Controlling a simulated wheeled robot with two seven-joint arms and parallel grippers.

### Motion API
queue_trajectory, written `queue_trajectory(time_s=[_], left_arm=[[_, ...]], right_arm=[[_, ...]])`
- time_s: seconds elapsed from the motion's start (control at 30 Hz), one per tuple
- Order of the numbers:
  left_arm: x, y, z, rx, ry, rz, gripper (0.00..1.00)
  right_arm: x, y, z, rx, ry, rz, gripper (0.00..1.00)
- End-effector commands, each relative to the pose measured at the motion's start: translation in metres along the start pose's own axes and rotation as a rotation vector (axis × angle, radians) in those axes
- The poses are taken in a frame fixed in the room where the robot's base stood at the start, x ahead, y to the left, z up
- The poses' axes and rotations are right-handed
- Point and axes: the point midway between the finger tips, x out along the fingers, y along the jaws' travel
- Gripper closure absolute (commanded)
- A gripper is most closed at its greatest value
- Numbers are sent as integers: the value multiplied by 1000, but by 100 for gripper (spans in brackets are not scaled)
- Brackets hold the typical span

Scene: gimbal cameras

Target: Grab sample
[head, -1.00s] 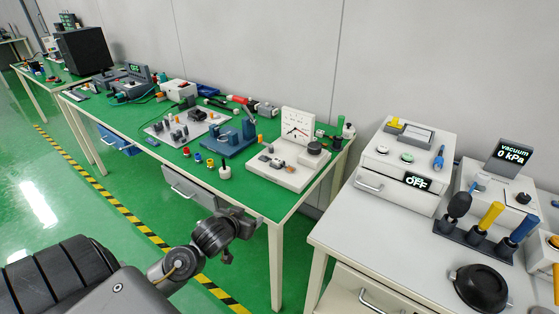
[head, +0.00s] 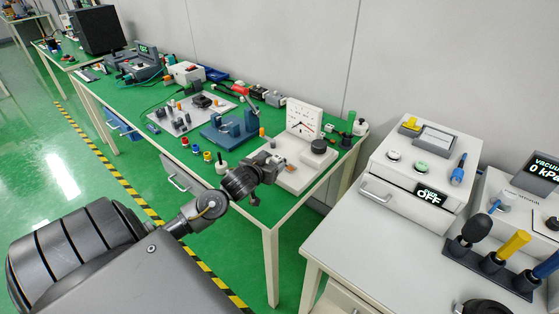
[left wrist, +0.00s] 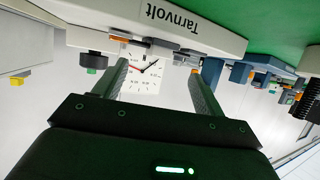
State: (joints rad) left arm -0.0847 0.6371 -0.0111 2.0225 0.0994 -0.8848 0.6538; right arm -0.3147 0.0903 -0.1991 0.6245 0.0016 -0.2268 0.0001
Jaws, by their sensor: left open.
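A white Tarnvolt unit (head: 293,181) with an upright dial panel (head: 303,122) and a black knob (head: 318,146) stands at the near end of the green-topped bench. My left gripper (head: 268,164) is above its front left part, partly hiding it. A small orange-brown piece (head: 291,167) shows on the unit; I cannot tell if it is the sample. In the left wrist view the picture is upside down. There my left gripper (left wrist: 157,72) is open and empty, its fingers framing the dial (left wrist: 145,72). Small orange parts (left wrist: 123,40) show on the unit. My right gripper is not in view.
A blue fixture (head: 226,130) and a grey plate with pegs (head: 184,125) stand further left on the bench. A white box with an OFF display (head: 432,196) stands on the white table at right. Small coloured pieces (head: 207,156) lie along the bench front.

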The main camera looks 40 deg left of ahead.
Motion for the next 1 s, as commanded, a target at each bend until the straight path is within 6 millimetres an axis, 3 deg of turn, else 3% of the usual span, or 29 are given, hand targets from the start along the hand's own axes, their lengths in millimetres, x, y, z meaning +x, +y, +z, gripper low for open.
queue_trajectory(time_s=[0.23, 0.6, 0.9, 1.0], left_arm=[[10, 2, 0, 1, 0, 3, 29], [56, 1, -2, 1, 1, 2, 29], [61, 1, -1, 2, 1, 3, 29], [61, 1, -1, 2, 1, 3, 42]], right_arm=[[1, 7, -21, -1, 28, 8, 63], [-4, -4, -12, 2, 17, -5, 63], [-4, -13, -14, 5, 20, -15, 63], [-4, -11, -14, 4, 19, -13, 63]])
